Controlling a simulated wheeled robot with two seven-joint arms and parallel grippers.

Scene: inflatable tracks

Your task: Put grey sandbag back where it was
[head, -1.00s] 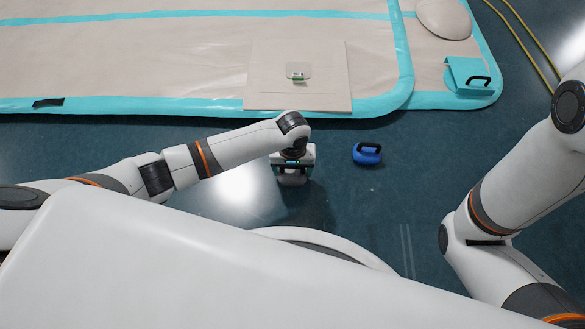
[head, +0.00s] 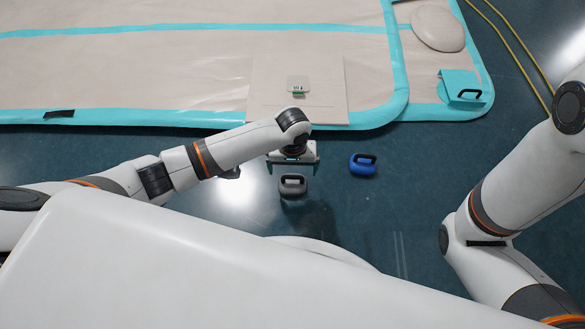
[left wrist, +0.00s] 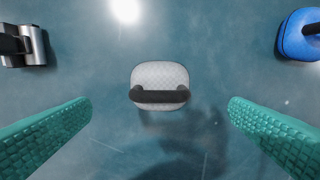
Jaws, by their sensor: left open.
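The grey sandbag (head: 293,186) stands on the dark floor just below my left gripper in the head view, with its black handle upward. In the left wrist view the grey sandbag (left wrist: 160,84) lies centred between and beyond the two green fingers. My left gripper (head: 293,166) is open and empty, apart from the sandbag; its fingers (left wrist: 160,135) are spread wide in the wrist view. In the head view my right arm reaches in at the right, but its gripper is not seen.
A blue sandbag (head: 363,165) stands on the floor to the right. A metallic black-handled object (left wrist: 24,46) is at the wrist view's upper left. The beige inflatable track (head: 150,75) with turquoise edges lies beyond.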

